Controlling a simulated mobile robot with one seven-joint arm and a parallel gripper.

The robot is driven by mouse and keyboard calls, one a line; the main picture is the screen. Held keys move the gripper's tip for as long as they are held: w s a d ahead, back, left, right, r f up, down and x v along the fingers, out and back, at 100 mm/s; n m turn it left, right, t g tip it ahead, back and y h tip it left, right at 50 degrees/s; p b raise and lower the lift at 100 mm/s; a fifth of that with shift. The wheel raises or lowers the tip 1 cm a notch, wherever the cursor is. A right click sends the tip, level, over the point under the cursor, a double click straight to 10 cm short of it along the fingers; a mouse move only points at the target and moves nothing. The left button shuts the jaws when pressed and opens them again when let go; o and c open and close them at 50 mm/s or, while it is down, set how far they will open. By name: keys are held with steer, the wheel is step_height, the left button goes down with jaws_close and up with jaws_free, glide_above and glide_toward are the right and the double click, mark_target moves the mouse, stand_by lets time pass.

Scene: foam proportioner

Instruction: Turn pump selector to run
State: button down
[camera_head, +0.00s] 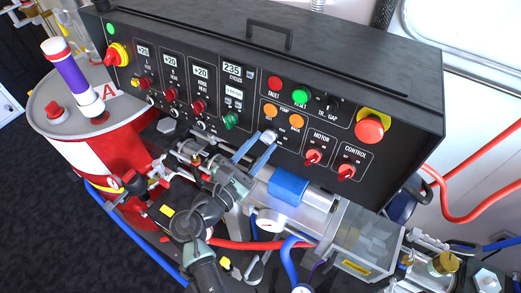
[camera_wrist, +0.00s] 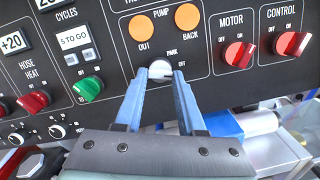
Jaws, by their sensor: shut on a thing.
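The pump selector (camera_wrist: 160,69) is a small light grey knob below the orange pump buttons on the black panel. In the wrist view it sits between the tips of my gripper's blue fingers (camera_wrist: 161,78), and my gripper is shut on it. The labels PARK and OFF show above and right of it; I cannot read a run label, and the lower part of the knob is hidden. In the head view the knob (camera_head: 269,134) shows small, with my gripper (camera_head: 262,142) reaching it from below left.
Two orange pump buttons (camera_wrist: 187,17) are just above. A green knob (camera_wrist: 88,89) is to the left, and red motor (camera_wrist: 239,54) and control (camera_wrist: 292,44) knobs are to the right. A clear-walled box and blue-banded cylinder (camera_head: 288,187) lie below the panel, with hoses around.

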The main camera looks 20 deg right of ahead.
steer(key=m+g+b, duration=0.1)
steer(key=m+b, duration=0.2)
steer(key=m, duration=0.2)
steer(key=shift+w+m, duration=0.1)
steer(key=shift+m, duration=0.6)
steer(key=c, duration=0.5)
jaws_free()
steer(key=shift+r, duration=0.1)
steer(key=shift+a, duration=0.1)
steer(key=b+v, duration=0.2)
steer(key=v, duration=1.1)
steer(key=shift+w+b, duration=0.15)
steer(key=shift+b, duration=0.25)
